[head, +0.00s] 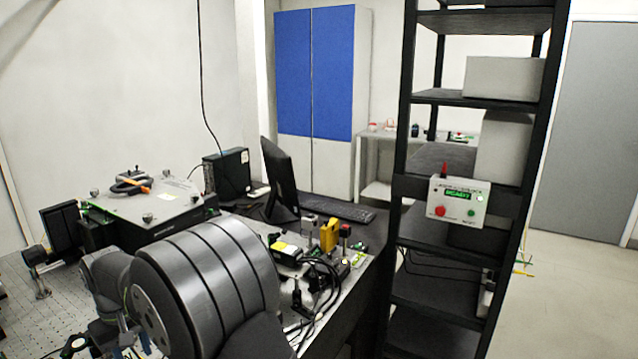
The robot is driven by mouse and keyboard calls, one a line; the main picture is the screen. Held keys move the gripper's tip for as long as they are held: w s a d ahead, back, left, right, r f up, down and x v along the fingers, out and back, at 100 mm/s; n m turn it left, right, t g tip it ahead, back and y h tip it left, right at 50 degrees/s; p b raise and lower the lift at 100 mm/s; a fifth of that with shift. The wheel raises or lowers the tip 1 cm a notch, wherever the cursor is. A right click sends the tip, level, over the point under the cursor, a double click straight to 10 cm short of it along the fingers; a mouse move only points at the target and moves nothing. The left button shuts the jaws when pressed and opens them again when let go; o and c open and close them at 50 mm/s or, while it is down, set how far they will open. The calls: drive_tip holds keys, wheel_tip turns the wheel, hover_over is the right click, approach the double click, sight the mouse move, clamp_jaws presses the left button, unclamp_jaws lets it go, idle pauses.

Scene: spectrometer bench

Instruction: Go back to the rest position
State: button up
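My arm (205,285) fills the lower left foreground in the head view, with its large grey ribbed link nearest the camera. A smaller grey joint of mine (105,275) shows to its left, over the perforated optical table (20,305). I cannot make out gripper fingers in this view; the arm's far end runs into clutter at the bottom edge. Nothing held can be seen.
A spectrometer-like box (150,210) with an orange-and-black item on top stands behind my arm. A monitor (280,178), keyboard (340,208) and small optics with cables (325,262) crowd the bench. A black rack (405,185) carries a control box (458,202) showing a green display.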

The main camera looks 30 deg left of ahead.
wheel_tip(320, 180, down, 4)
drive_tip(key=shift+r, duration=0.1)
drive_tip(key=shift+r+m, duration=0.2)
drive_tip(key=shift+m, duration=0.6)
wheel_tip(320, 180, up, 17)
drive_tip(key=w+d+n+g+y, duration=0.2)
drive_tip(key=w+d+n+y, duration=0.1)
drive_tip(key=n, duration=0.6)
drive_tip(key=shift+w+d+f+g, duration=0.35)
drive_tip(key=shift+w+d, duration=0.2)
drive_tip(key=shift+d, duration=0.6)
drive_tip(key=shift+s, duration=0.1)
idle(1.3)
